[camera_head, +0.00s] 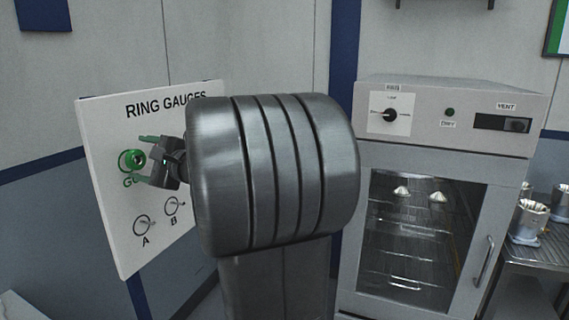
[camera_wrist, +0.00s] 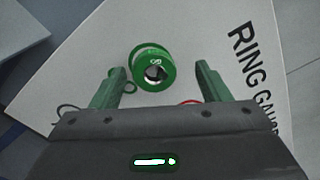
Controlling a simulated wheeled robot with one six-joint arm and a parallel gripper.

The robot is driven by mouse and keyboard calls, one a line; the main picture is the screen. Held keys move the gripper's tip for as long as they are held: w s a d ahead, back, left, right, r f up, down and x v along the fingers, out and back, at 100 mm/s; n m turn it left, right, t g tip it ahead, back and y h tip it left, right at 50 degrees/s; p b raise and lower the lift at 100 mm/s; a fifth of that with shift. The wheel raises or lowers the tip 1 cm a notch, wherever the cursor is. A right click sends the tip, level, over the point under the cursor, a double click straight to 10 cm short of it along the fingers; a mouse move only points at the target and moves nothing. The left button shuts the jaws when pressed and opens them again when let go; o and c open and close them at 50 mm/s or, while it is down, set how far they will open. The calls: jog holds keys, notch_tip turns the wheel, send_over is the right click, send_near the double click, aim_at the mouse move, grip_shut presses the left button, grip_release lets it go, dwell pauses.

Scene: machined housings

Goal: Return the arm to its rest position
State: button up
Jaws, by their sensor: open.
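My gripper (camera_head: 146,160) is in front of the white RING GAUGES board (camera_head: 112,222) at the left in the head view. Its two green fingers are spread apart. The green ring gauge (camera_head: 127,161) hangs on the board close to the fingertips. In the wrist view, the green gauge (camera_wrist: 153,78) lies between and slightly beyond the open fingers of my gripper (camera_wrist: 160,70), with gaps on both sides. Nothing is held. Part of a red ring (camera_wrist: 190,102) shows at the gripper's edge; the rest is hidden. My arm blocks the middle of the head view.
Hooks marked A (camera_head: 143,226) and B (camera_head: 172,207) are low on the board. A grey drying cabinet (camera_head: 455,150) with a closed glass door stands at the right. Metal housings (camera_head: 528,220) sit on a rack (camera_head: 540,257) at the far right.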

jog(key=shift+a+f, duration=0.1)
jog(key=shift+a, duration=0.05)
jog(key=b+v, duration=0.3)
jog(key=v, duration=1)
jog(key=p+x, duration=0.3)
jog(key=x, duration=1)
jog(key=shift+w+a, duration=0.1)
jog(key=shift+a, duration=0.1)
jog(key=r+p+v, duration=0.1)
jog(key=v, duration=0.9)
jog(key=w+d+f+h, duration=0.1)
jog(key=f, duration=0.5)
jog(key=w+d+f+g+h, duration=0.1)
jog(key=w+d+f, duration=0.1)
jog(key=f, duration=0.4)
jog(key=shift+f+h, duration=0.2)
jog(key=shift+h, duration=0.1)
jog(key=shift+d, duration=0.1)
